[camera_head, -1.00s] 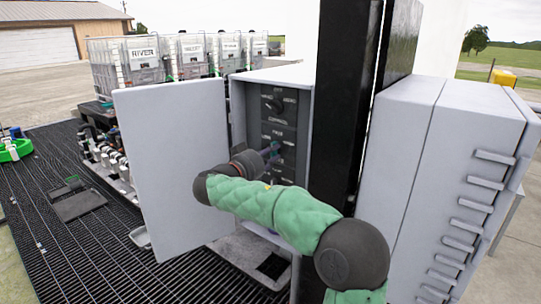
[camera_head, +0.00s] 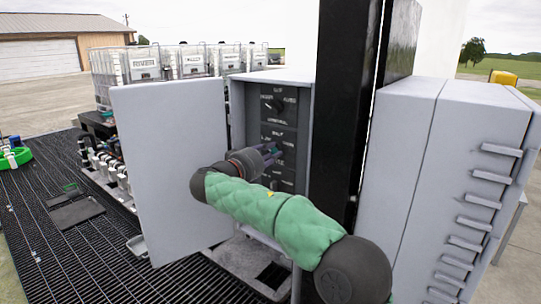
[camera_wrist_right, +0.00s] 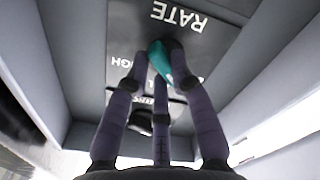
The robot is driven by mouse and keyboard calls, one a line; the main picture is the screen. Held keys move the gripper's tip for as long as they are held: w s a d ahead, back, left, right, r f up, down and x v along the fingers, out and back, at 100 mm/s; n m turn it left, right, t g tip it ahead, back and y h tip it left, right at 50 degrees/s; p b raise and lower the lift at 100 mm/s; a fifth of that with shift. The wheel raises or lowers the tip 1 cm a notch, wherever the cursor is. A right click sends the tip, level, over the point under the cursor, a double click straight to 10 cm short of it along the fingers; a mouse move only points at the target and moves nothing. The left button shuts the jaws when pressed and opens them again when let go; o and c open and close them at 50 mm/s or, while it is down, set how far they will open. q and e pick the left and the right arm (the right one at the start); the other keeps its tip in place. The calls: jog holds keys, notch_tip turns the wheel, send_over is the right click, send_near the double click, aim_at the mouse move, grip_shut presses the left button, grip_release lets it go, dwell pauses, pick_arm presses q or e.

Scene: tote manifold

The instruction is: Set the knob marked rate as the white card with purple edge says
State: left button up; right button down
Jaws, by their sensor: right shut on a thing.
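The control panel (camera_head: 290,125) is dark, inside an open grey cabinet, with several black knobs in a column. My right gripper (camera_head: 272,153) reaches it at the middle knob. In the right wrist view the word RATE appears upside down above the fingertips of my right gripper (camera_wrist_right: 163,65). The fingers are shut on the rate knob (camera_wrist_right: 160,58), where a teal piece shows between the tips. The fingers hide most of the knob, so its setting is unclear. The white card with purple edge and my left gripper are not in view.
The open cabinet door (camera_head: 170,170) stands just left of my right arm. A black post (camera_head: 343,110) rises close on the right, with large grey boxes (camera_head: 455,180) beyond it. Another black knob (camera_wrist_right: 140,120) lies near the fingers. White tanks (camera_head: 150,65) stand behind.

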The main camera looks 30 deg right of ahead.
jog(key=shift+n, duration=1.1)
jog(key=c, duration=1.1)
grip_release()
jog(key=shift+o, duration=0.2)
jog(key=shift+a, duration=0.15)
jog(key=v, duration=1.1)
jog(key=shift+s+a, duration=0.15)
jog(key=shift+a, duration=0.2)
